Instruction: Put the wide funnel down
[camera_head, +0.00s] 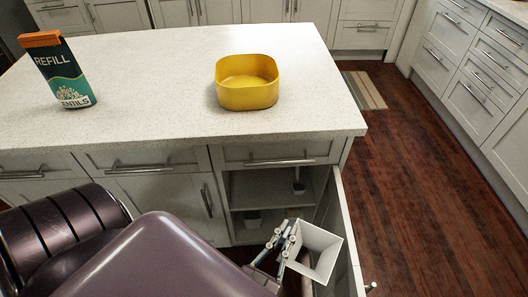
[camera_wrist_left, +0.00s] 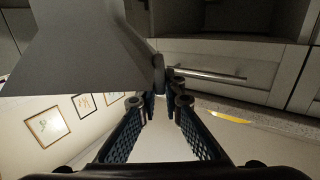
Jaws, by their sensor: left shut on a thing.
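The wide funnel (camera_head: 326,240) is white with a square, flared mouth. In the head view it is in front of the open cabinet, tilted, with its mouth toward the camera. My left gripper (camera_head: 287,243) is shut on the funnel's narrow side, to the left of its mouth. In the left wrist view the funnel (camera_wrist_left: 80,50) looks grey and fills the upper left, and the fingertips of the left gripper (camera_wrist_left: 166,92) meet at its edge. My right gripper is not in view.
The open cabinet has a shelf (camera_head: 268,193) with small items inside, partly hidden. Its open door (camera_head: 347,250) stands right of the funnel. Above, the white countertop (camera_head: 160,105) carries a yellow bowl (camera_head: 246,96) and a refill box (camera_head: 66,75), with free room between them.

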